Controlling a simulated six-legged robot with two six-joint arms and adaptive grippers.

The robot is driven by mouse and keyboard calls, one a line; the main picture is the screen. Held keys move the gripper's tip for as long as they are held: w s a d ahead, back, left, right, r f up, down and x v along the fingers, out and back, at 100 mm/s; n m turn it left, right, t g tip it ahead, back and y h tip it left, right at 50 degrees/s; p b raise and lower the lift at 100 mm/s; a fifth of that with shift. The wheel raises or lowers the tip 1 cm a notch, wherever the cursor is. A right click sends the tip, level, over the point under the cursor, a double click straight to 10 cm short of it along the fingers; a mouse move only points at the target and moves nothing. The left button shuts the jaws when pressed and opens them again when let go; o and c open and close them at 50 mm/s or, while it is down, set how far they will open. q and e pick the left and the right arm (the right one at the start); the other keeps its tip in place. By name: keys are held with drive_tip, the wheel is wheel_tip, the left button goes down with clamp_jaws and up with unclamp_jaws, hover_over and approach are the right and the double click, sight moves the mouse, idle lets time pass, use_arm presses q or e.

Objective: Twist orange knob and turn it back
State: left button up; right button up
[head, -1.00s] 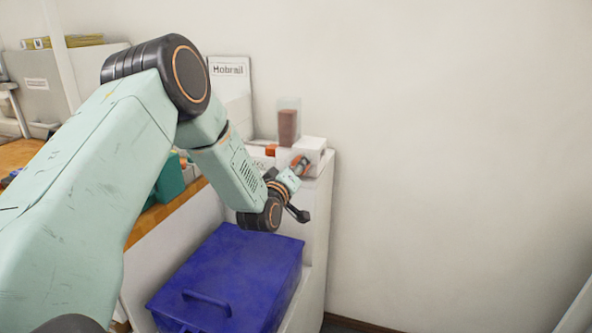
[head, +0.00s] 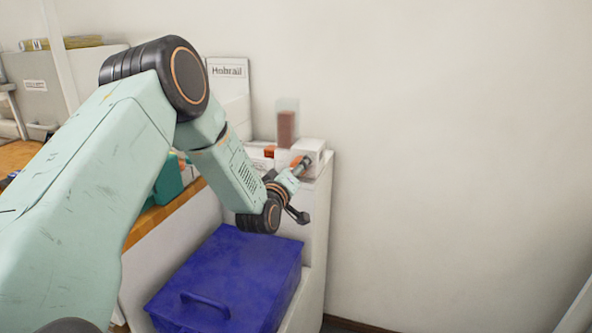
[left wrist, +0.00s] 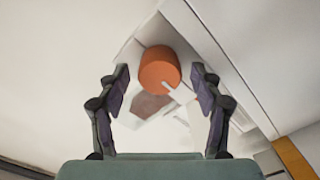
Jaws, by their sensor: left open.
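The orange knob (left wrist: 158,68) is round and sits on a white box-like device, with a small pale tab beside its lower edge in the left wrist view. In the head view a bit of orange (head: 296,161) shows on the device, partly hidden by my gripper. My left gripper (head: 304,163) is at the device's front. In the left wrist view its two dark fingers are open, one on each side of the knob, with visible gaps. I cannot tell whether the fingertips reach the knob's depth. My right gripper is in neither view.
The white device (head: 312,147) stands on a white cabinet against the wall, below a clear container with brown contents (head: 287,127). A white sign (head: 229,85) leans behind. A blue lidded box (head: 235,275) stands below my arm. The right side is bare wall.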

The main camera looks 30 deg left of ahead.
use_arm(q)
drive_tip(key=shift+s, duration=0.1)
drive_tip(key=v, duration=1.2)
idle(0.5)
